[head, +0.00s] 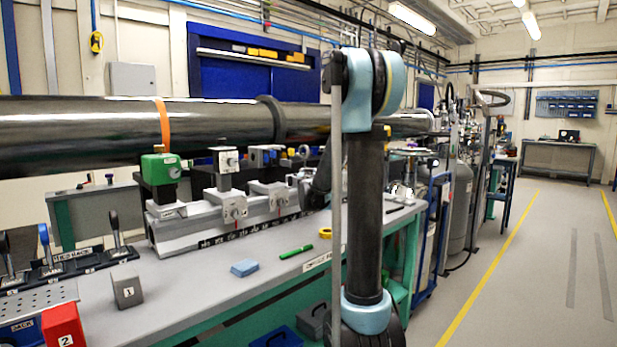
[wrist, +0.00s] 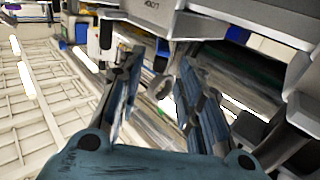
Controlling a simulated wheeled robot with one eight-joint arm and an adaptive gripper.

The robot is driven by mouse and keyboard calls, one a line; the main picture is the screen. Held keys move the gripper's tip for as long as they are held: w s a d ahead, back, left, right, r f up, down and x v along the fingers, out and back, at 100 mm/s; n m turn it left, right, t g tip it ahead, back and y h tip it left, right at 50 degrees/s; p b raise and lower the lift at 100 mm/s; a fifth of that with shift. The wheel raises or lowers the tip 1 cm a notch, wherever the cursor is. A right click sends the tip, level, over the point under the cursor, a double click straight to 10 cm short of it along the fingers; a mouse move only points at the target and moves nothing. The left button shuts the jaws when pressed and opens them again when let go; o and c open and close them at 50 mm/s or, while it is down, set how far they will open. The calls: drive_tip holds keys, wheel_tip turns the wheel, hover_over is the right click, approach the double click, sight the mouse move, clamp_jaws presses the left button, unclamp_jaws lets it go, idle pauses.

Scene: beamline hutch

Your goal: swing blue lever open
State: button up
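The blue lever (head: 44,236) stands upright on a dark lever panel (head: 50,272) at the left end of the bench in the head view. It stands between two levers with dark grips, a left one (head: 6,252) and a right one (head: 115,228). My gripper (wrist: 160,68) shows in the wrist view with its two fingers apart and nothing held between them. In the head view my arm stands at the middle, well right of the lever, and the gripper itself is not clearly visible. I cannot make out the blue lever in the wrist view.
Red block 2 (head: 64,326) and grey block 1 (head: 127,287) stand near the panel. A blue sponge-like block (head: 245,268) and green marker (head: 296,252) lie on the bench (head: 200,296). A rail with instruments (head: 180,229) and a large dark pipe (head: 80,130) run behind.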

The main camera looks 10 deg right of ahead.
drive_tip(key=shift+w+d, duration=0.2)
drive_tip(key=shift+w, duration=0.95)
drive_tip(key=shift+w+d, duration=0.2)
drive_tip(key=shift+w, duration=0.95)
clamp_jaws()
